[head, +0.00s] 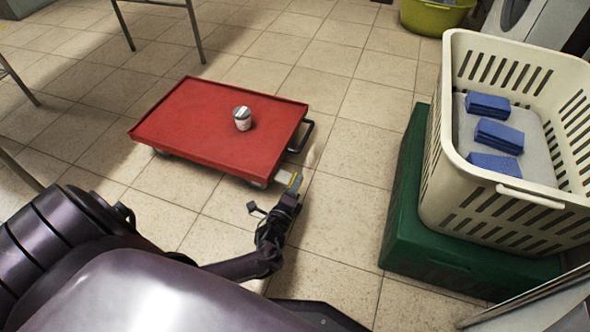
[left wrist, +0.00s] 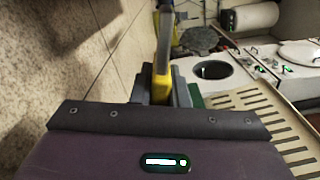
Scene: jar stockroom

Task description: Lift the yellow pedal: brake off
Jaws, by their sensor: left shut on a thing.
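A red flat cart (head: 217,125) on small wheels stands on the tiled floor, with a black handle at its right end. A white jar with a grey lid (head: 242,118) stands upright on it. The yellow pedal (head: 294,182) sticks out near the cart's front right corner. My left gripper (head: 291,192) is at the pedal. In the left wrist view the pedal (left wrist: 162,85) sits between the fingers of my left gripper (left wrist: 161,90), which are shut on it. My right gripper is not in view.
A cream slatted basket (head: 505,195) with several blue packs (head: 495,136) stands on a green crate (head: 435,257) at the right. A yellow-green tub (head: 434,16) is at the back. Open floor lies between cart and crate.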

